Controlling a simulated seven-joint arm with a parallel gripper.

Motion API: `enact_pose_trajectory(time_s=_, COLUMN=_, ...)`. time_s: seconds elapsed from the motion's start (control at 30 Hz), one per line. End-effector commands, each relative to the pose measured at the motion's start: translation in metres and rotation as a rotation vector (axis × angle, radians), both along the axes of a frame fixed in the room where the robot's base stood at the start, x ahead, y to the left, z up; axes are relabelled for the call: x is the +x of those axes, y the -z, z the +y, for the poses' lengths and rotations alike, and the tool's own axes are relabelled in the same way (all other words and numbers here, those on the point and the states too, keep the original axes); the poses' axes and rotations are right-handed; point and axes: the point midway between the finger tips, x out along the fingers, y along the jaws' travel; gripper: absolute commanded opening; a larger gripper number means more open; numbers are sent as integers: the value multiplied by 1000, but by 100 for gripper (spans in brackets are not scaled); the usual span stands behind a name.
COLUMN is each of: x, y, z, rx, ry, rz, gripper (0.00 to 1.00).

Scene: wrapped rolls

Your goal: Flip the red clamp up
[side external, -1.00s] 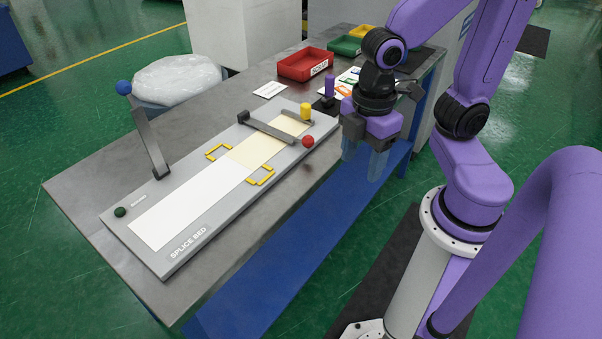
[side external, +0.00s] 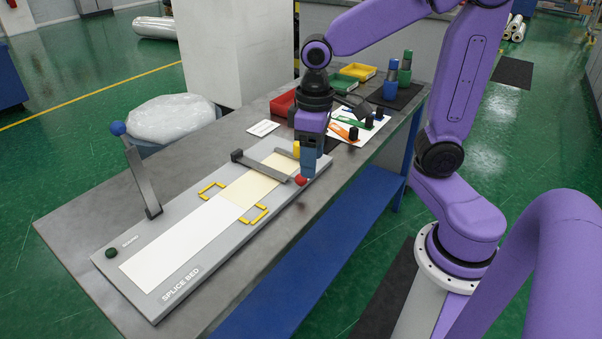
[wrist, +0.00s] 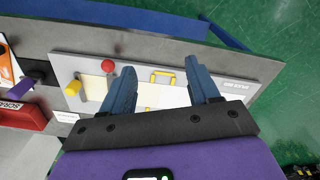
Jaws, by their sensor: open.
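The red clamp is a grey bar (side external: 264,166) lying flat across the right end of the splice bed (side external: 170,296), with a red knob (side external: 301,180) at its near end. The red knob also shows in the wrist view (wrist: 108,66), just left of the left finger. My gripper (side external: 308,168) points down close by the red knob in the side view; whether it touches cannot be told. In the wrist view its blue fingers (wrist: 162,84) are spread apart with nothing held between them. Part of the clamp bar is hidden by the left finger there.
A second clamp with a blue knob (side external: 118,128) stands raised at the bed's left end. A yellow post (side external: 296,149) stands close behind my gripper. Yellow brackets (side external: 254,214) flank the pale sheet. Red, green and yellow (side external: 357,72) bins stand at the back.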

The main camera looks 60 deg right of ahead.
Motion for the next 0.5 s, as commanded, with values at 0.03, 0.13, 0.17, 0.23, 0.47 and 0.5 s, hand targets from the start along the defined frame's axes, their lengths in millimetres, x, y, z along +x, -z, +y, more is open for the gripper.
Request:
enact_pose_trajectory(time_s=0.03, x=13, y=-2, z=-6, rx=0, ry=67, rz=1, gripper=61)
enact_pose_trajectory(time_s=0.13, x=35, y=-4, z=-21, rx=-2, ry=194, rz=5, gripper=61)
enact_pose_trajectory(time_s=0.17, x=42, y=-5, z=-26, rx=-3, ry=231, rz=5, gripper=61)
enact_pose_trajectory(time_s=0.23, x=56, y=-7, z=-38, rx=-3, ry=320, rz=7, gripper=61)
enact_pose_trajectory(time_s=0.47, x=92, y=-11, z=-82, rx=-3, ry=588, rz=13, gripper=61)
enact_pose_trajectory(time_s=0.5, x=96, y=-12, z=-89, rx=-4, ry=625, rz=14, gripper=61)
